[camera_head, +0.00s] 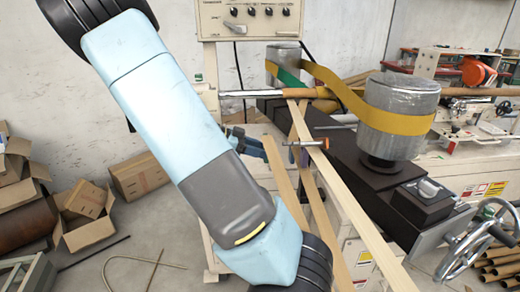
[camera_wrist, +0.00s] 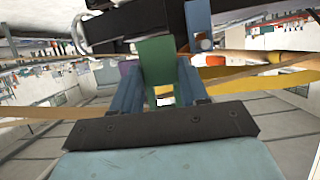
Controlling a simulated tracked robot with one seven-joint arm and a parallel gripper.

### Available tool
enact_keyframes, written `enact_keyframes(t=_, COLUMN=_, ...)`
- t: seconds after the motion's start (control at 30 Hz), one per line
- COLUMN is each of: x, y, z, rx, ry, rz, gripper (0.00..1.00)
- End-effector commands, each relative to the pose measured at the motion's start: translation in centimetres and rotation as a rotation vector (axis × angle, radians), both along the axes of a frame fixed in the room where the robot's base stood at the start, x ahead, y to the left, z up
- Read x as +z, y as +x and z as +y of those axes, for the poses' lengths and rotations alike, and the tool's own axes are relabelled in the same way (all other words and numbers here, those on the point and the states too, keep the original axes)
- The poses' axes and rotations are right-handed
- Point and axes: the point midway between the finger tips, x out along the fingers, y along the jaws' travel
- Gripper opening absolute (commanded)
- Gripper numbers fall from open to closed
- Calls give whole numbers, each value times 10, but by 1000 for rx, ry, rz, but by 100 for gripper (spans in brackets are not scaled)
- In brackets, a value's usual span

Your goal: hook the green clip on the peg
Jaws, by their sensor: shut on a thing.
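The green clip (camera_wrist: 157,60) stands upright between the two blue fingers of my gripper (camera_wrist: 158,76) in the wrist view. My gripper is shut on it. In the head view my gripper (camera_head: 248,143) is partly behind my own arm, beside the wooden strips. I cannot make out the clip there. An orange piece (camera_wrist: 273,57) also shows at the right in the wrist view. I cannot tell for sure which part is the peg.
Long wooden strips (camera_head: 345,200) run down past my gripper. A yellow belt (camera_head: 345,92) wraps a metal drum (camera_head: 402,98) on a dark machine bed. A horizontal bar (camera_head: 255,93) crosses above my gripper. Cardboard boxes (camera_head: 140,177) lie on the floor at left.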

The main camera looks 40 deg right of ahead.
Motion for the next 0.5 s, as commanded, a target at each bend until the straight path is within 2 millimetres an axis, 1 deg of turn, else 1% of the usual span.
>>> enact_keyframes(t=0.5, x=-2, y=-12, z=-18, rx=1, ry=1, rz=2, gripper=14)
